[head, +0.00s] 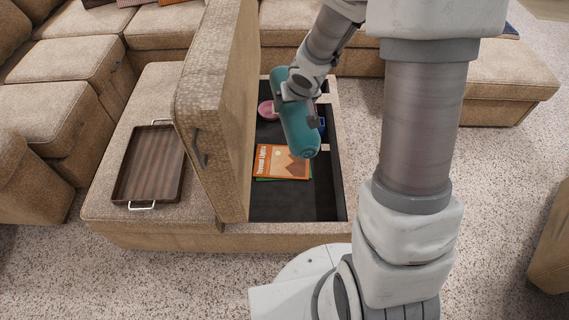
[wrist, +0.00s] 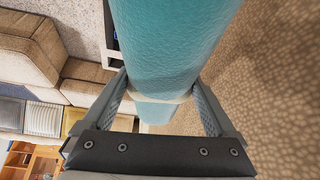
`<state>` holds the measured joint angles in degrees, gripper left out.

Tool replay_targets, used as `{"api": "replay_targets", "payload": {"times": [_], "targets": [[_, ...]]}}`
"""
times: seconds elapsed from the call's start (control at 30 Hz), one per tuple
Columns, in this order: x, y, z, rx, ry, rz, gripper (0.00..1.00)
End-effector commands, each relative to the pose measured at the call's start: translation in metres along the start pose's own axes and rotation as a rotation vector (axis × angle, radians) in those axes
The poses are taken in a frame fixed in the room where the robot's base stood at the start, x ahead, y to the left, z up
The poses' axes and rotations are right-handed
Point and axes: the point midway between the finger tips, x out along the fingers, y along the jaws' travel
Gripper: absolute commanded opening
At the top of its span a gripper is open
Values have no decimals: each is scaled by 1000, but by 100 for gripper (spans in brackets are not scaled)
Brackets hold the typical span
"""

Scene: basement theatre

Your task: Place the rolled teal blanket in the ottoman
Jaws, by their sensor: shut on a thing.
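The rolled teal blanket (head: 298,128) is held by my gripper (head: 297,92) over the open compartment of the ottoman (head: 290,234). In the wrist view the blanket (wrist: 175,40) lies between the two fingers of my gripper (wrist: 160,97), which are shut on it. The ottoman's hinged lid (head: 222,115) stands upright to the left of the compartment. The compartment has a dark lining (head: 290,205). I cannot tell how far the blanket is above the compartment floor.
In the compartment lie an orange book (head: 281,161), a pink round item (head: 267,110) and a blue item (head: 322,126), partly hidden. A wooden tray (head: 150,165) rests on the ottoman's closed left part. A beige sectional sofa (head: 500,75) stands behind. The compartment's front floor is clear.

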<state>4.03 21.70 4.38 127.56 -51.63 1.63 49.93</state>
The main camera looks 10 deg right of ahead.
Motion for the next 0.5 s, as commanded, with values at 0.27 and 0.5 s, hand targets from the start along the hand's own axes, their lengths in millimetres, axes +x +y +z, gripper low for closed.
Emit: {"api": "replay_targets", "payload": {"times": [0.27,0.5], "targets": [[77,2,12,-17,7,-11,7],[157,9,9,-62,19,-40,7]]}}
